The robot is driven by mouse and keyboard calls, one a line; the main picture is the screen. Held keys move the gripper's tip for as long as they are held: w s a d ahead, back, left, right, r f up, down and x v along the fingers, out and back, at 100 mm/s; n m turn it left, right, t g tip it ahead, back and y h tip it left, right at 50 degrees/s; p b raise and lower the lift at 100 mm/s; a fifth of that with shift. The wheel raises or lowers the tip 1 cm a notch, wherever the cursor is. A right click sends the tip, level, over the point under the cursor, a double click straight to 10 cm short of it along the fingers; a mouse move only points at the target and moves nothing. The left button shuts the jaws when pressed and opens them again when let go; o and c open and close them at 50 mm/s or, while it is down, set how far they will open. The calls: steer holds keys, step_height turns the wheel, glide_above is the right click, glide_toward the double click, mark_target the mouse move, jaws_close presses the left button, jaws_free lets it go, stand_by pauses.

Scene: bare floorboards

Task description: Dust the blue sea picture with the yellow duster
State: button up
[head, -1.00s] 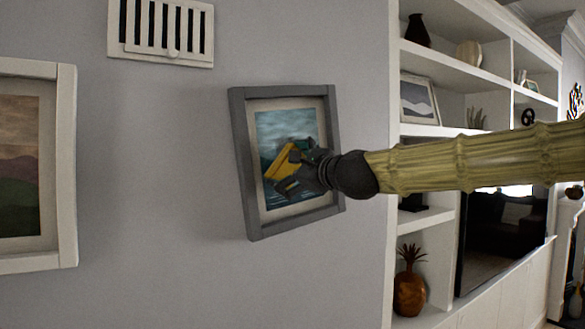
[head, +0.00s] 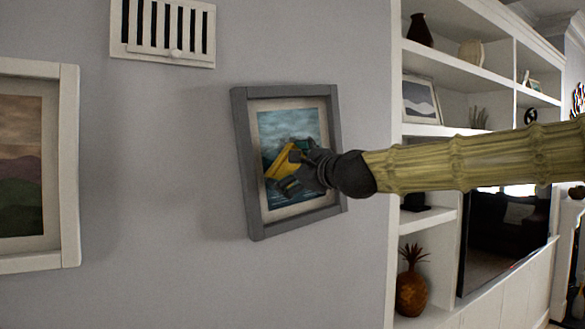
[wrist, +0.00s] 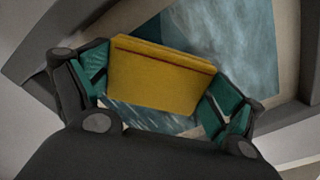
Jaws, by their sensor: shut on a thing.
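The blue sea picture (head: 290,124) hangs on the wall in a grey frame, slightly tilted in the head view. It also fills much of the wrist view (wrist: 240,45), behind the duster. The yellow duster (head: 283,162) is in front of the picture's lower middle. My gripper (head: 291,168) is shut on the duster. In the wrist view the duster (wrist: 160,78) sits between the two green-padded fingers. It appears at or very near the picture's surface; I cannot tell whether it touches. The gripper hides part of the picture's lower right.
A white-framed landscape picture (head: 72,170) hangs to the left, and a white vent (head: 163,45) is above. White shelves (head: 455,70) with vases and a framed picture stand to the right, by a dark television (head: 500,240). The wall between the pictures is bare.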

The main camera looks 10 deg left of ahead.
mark_target(287, 150)
steer(key=shift+w+a, duration=0.35)
stand_by(0.3)
steer(key=shift+w+d, duration=0.1)
steer(key=shift+w+d+r, duration=0.2)
steer(key=shift+w+d, duration=0.75)
steer(key=shift+d, duration=0.15)
steer(key=shift+w+d+r+p, duration=0.5)
steer(key=shift+w+d+r, duration=0.8)
steer(key=shift+w+d, duration=0.75)
steer(key=shift+s+a+f+b, duration=0.25)
steer(key=shift+s+a+b, duration=0.3)
steer(key=shift+s+a, duration=0.55)
steer(key=shift+s+a+f+b, duration=0.2)
steer(key=shift+s+a+b, duration=0.4)
steer(key=shift+s+a, duration=0.5)
steer(key=shift+s+a+f+b, duration=0.25)
steer(key=shift+s+a+b, duration=0.3)
steer(key=shift+s+a, duration=0.55)
steer(key=shift+a+r+p, duration=0.15)
steer(key=shift+r+p, duration=0.45)
steer(key=shift+r, duration=0.35)
steer(key=w+d+r+p, duration=0.1)
steer(key=w+d, duration=0.5)
steer(key=shift+w+d, duration=0.3)
steer(key=shift+w, duration=0.05)
